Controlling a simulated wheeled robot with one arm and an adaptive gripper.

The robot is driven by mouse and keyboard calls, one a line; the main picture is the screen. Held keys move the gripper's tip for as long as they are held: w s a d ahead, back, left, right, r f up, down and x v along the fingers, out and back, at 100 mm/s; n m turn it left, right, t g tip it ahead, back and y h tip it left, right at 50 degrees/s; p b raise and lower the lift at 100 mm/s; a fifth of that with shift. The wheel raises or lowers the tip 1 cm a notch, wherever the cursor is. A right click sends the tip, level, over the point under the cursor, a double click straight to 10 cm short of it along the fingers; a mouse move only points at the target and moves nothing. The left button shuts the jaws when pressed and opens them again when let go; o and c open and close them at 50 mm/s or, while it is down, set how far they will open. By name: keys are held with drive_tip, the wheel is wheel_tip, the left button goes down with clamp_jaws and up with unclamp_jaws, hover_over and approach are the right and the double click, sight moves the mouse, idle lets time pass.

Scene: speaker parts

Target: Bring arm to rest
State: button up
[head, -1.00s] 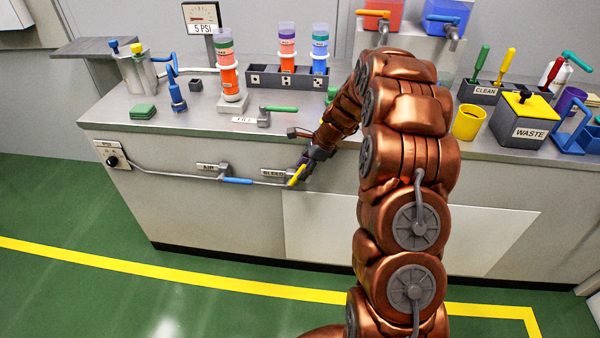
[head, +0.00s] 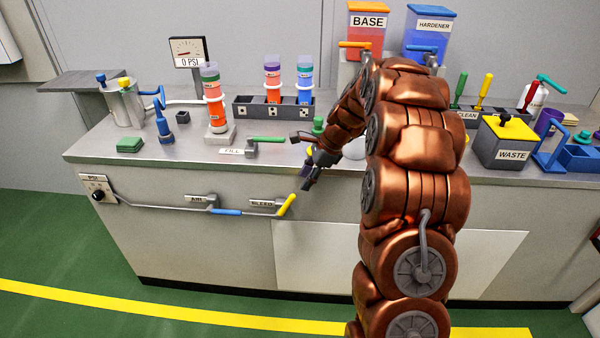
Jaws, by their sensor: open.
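My bronze arm reaches from the lower right up and over the counter. My gripper (head: 309,184) hangs in front of the counter's front edge, open and empty. It is just above and right of the yellow bleed valve handle (head: 287,204), apart from it. The handle points up and to the right. My own arm hides part of the counter behind it.
The counter (head: 200,165) carries a gauge (head: 189,51) reading 0 PSI, a green fill valve handle (head: 268,140), a cartridge rack (head: 262,108) and a yellow-lidded waste bin (head: 510,145). A blue air valve handle (head: 227,212) is on the front. Floor in front is clear.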

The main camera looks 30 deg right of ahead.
drive_tip(key=s+a+r+n+g+h+p, duration=0.1)
drive_tip(key=s+a+r+n+p, duration=0.2)
drive_tip(key=s+a+r+n, duration=0.35)
drive_tip(key=s+a+r+n+g+p, duration=0.2)
drive_tip(key=s+a+r+n, duration=0.25)
drive_tip(key=s+a, duration=0.45)
drive_tip(key=s+r+n+h+p, duration=0.1)
drive_tip(key=s+n, duration=0.4)
drive_tip(key=s, duration=0.7)
drive_tip(key=s+a+r+n+g+h+p, duration=0.1)
drive_tip(key=s+r+n+p, duration=0.3)
drive_tip(key=s, duration=0.8)
drive_tip(key=shift+s+r+n+g+h, duration=0.15)
drive_tip(key=shift+r+n+g+h, duration=0.15)
drive_tip(key=shift+n+h, duration=0.6)
drive_tip(key=shift+a, duration=0.15)
